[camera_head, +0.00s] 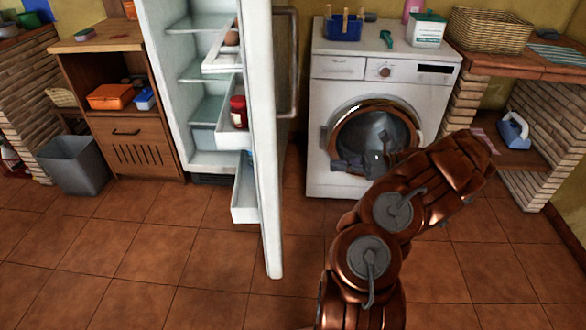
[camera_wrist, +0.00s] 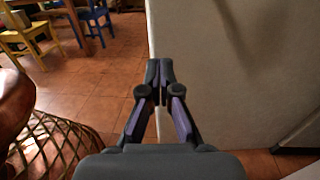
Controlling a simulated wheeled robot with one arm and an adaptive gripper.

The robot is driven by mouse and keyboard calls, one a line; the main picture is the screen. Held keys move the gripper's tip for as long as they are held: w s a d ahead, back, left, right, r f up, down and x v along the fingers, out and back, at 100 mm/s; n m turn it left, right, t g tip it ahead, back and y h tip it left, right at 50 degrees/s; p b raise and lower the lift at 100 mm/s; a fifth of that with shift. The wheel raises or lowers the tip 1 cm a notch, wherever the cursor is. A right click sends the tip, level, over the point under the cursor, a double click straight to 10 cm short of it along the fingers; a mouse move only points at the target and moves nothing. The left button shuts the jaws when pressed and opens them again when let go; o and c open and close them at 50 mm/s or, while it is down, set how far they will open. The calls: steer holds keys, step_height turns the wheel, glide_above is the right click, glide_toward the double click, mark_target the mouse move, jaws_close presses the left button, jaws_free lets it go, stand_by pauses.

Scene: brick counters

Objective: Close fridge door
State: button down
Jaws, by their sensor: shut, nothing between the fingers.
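The fridge stands at the left of the head view with its shelves (camera_head: 205,70) exposed. Its white door (camera_head: 266,130) is wide open, seen nearly edge-on and reaching toward the camera. Door bins hold a red jar (camera_head: 238,112) and an egg. My gripper (camera_wrist: 160,78) is shut and empty in the wrist view. A large pale panel (camera_wrist: 225,75) fills the right there, beside and beyond the fingers. It looks like the door's outer face, but I cannot be sure, nor whether the fingers touch it.
A washing machine (camera_head: 335,90) stands right of the door. A wooden cabinet (camera_head: 140,150) and grey bin (camera_head: 72,165) are at the left. The tiled floor (camera_head: 180,250) in front is clear. Chairs (camera_wrist: 30,35) show far off in the wrist view.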

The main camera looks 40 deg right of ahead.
steer(key=b+x, duration=0.2)
steer(key=x, duration=1.2)
